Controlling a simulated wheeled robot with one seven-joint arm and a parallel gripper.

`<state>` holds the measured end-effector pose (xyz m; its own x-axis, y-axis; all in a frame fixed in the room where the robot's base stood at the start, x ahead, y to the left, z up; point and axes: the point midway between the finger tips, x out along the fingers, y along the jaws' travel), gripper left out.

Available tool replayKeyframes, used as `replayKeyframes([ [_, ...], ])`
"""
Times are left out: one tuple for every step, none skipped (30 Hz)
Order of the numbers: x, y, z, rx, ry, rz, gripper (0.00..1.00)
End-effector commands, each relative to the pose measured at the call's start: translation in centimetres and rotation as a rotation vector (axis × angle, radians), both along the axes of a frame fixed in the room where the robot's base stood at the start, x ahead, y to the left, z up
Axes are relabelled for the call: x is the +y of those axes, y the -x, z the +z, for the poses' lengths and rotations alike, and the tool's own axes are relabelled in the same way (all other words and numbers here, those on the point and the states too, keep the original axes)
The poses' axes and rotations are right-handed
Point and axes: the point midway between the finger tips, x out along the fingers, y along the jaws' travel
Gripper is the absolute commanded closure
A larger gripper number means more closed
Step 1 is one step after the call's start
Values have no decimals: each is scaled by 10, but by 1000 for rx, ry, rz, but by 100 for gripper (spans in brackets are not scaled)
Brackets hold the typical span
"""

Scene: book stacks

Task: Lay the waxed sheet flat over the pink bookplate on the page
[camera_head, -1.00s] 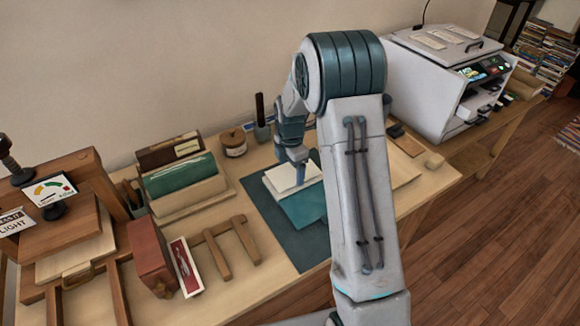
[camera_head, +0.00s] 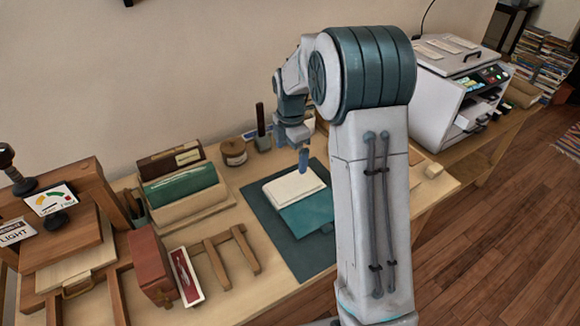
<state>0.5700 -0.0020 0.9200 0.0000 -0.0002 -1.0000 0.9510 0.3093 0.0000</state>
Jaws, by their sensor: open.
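An open book lies on a dark teal mat (camera_head: 268,214), with its cream page block (camera_head: 293,187) at the back left and its teal cover (camera_head: 308,214) folded toward the front right. My gripper (camera_head: 303,160) is open, pointing down just above the far right edge of the page block. I cannot tell whether it touches the page. No pink bookplate shows on the page, and I cannot make out the waxed sheet. My upper arm hides the table just right of the book.
A red box (camera_head: 152,262), a red-and-white case (camera_head: 186,276) and a wooden stand (camera_head: 216,262) lie left of the mat. A white machine (camera_head: 452,92) stands right.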

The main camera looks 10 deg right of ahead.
Motion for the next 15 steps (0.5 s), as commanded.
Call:
replayKeyframes([
  [-1,-1,10,-4,1,-1,0],
  [-1,0,14,-2,0,-1,0],
  [-1,-1,19,-2,0,0,0],
  [0,-1,22,-2,0,0,0],
  [0,0,25,-1,1,0,0],
  [0,0,28,-1,1,0,0],
  [0,0,30,-1,1,-1,0],
  [0,1,32,-2,0,-6,0],
  [0,3,35,-4,1,-20,0],
  [0,6,38,-7,2,-38,0],
  [0,9,42,-11,2,-64,0],
  [0,16,47,-18,3,-110,0],
  [0,22,52,-24,3,-153,0],
  [0,29,57,-31,2,-205,0],
  [0,40,64,-42,1,-283,0],
])
